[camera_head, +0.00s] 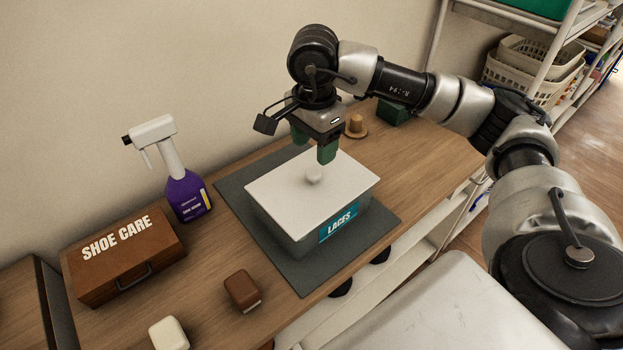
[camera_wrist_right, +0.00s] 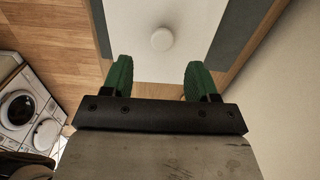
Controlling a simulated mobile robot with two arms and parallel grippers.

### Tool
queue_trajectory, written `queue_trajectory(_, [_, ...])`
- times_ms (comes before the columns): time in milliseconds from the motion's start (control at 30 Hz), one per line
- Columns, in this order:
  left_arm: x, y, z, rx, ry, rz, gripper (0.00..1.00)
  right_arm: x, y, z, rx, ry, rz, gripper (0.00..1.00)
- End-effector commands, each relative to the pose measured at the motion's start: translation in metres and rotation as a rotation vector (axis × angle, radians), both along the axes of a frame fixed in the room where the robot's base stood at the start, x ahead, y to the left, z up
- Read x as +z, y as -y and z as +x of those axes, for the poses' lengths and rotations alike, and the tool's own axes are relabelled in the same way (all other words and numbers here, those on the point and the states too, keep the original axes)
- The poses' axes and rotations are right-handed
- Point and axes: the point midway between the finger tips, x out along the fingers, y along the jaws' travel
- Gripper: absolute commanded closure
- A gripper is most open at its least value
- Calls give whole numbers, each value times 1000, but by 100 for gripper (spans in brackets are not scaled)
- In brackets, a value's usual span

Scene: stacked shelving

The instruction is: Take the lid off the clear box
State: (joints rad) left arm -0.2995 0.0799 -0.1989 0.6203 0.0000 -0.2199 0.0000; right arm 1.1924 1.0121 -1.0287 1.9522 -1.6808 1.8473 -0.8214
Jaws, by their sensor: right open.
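The clear box (camera_head: 297,238) with a teal "LACES" label stands on a dark grey mat on the wooden bench. Its white lid (camera_head: 280,190) lies flat on top, with a round white knob (camera_head: 314,174) in the middle. My right gripper (camera_head: 314,150) points down above the far part of the lid, its green fingers apart and empty. In the right wrist view the knob (camera_wrist_right: 162,39) is ahead of the two open fingertips (camera_wrist_right: 157,72), roughly centred between them and not touched. My left gripper does not show.
A brown "SHOE CARE" case (camera_head: 125,257), a purple spray bottle (camera_head: 183,185), a brown brush (camera_head: 242,290) and a white block (camera_head: 169,333) stand left and in front of the mat (camera_head: 303,284). A small wooden object (camera_head: 355,126) and a green item (camera_head: 393,112) are behind my gripper.

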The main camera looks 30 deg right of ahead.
Motion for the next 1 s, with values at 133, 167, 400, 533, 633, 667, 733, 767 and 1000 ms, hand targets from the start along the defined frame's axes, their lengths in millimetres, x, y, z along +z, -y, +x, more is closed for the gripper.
queue_trajectory(133, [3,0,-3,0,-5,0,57,-21,0,0,0,-3,2,41])
queue_trajectory(167, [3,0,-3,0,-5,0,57,-24,0,0,1,-2,2,41])
queue_trajectory(400, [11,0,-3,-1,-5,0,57,-45,1,1,0,-4,2,41])
queue_trajectory(533, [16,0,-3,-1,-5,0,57,-65,1,3,1,-3,4,41])
queue_trajectory(633, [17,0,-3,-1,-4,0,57,-76,1,3,0,-1,4,41])
queue_trajectory(667, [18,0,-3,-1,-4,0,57,-78,1,3,1,-1,5,41])
queue_trajectory(733, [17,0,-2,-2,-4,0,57,-80,1,3,1,0,5,41])
queue_trajectory(767, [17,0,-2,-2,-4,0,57,-81,1,3,1,0,5,41])
queue_trajectory(1000, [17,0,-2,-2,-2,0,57,-81,1,3,1,1,5,53])
